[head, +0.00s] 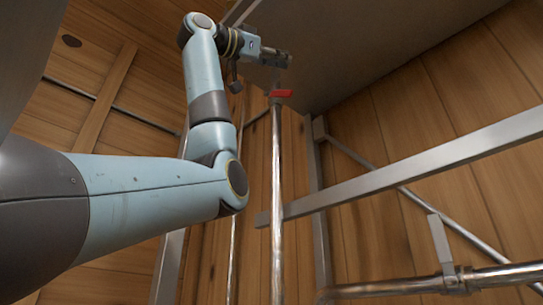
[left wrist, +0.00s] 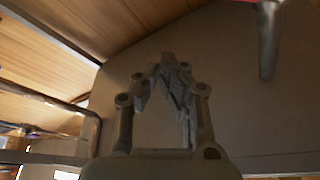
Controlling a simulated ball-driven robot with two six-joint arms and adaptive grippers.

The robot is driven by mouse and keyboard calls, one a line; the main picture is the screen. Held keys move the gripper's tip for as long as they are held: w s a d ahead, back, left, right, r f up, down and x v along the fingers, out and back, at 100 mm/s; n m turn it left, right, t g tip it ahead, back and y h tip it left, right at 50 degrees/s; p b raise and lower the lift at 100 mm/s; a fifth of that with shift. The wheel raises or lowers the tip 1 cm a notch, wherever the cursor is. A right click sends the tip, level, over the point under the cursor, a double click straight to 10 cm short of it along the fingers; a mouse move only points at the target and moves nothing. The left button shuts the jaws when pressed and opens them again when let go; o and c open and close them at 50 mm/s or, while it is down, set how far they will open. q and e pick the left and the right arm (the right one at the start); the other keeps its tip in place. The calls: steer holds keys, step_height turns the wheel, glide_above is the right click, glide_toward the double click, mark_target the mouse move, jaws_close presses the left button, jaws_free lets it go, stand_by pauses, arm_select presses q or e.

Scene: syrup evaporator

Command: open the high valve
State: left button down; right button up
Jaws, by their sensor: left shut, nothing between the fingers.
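The high valve has a small red handle (head: 281,93) on top of a thin vertical metal pipe (head: 277,190), under a large grey panel in the head view. In the left wrist view a sliver of red shows at the top edge, above a grey metal stem (left wrist: 268,42) at the upper right. My left gripper (head: 288,60) is just above the red handle in the head view and appears apart from it. In the left wrist view its fingers (left wrist: 172,72) meet at the tips, shut and empty. My right gripper is not in view.
The grey panel (head: 345,45) hangs close to my left gripper. Metal beams (head: 420,165) and a horizontal pipe (head: 400,288) with a lever (head: 440,240) run at the right. Wooden plank walls (head: 380,230) stand behind. A thin vertical pipe (head: 234,235) stands left of the valve pipe.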

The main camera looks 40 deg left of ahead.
arm_select(q)
steer(key=shift+m, duration=0.5)
steer(key=w+f, duration=0.1)
steer(key=w+a+f+p, duration=0.1)
steer(key=w, duration=0.1)
steer(key=w+f, duration=0.1)
steer(key=w, duration=0.1)
steer(key=shift+a+f, duration=0.1)
steer(key=shift+a, duration=0.05)
steer(key=shift+s, duration=0.1)
steer(key=a+f+m+g+h+p, duration=0.1)
steer(key=a+f+m+g+p, duration=0.1)
steer(key=a+f+m, duration=0.4)
steer(key=shift+w+a+f+m+g+h+p, duration=0.35)
steer(key=shift+a+m+p, duration=0.2)
steer(key=shift+a+m, duration=0.3)
steer(key=shift+a, duration=0.1)
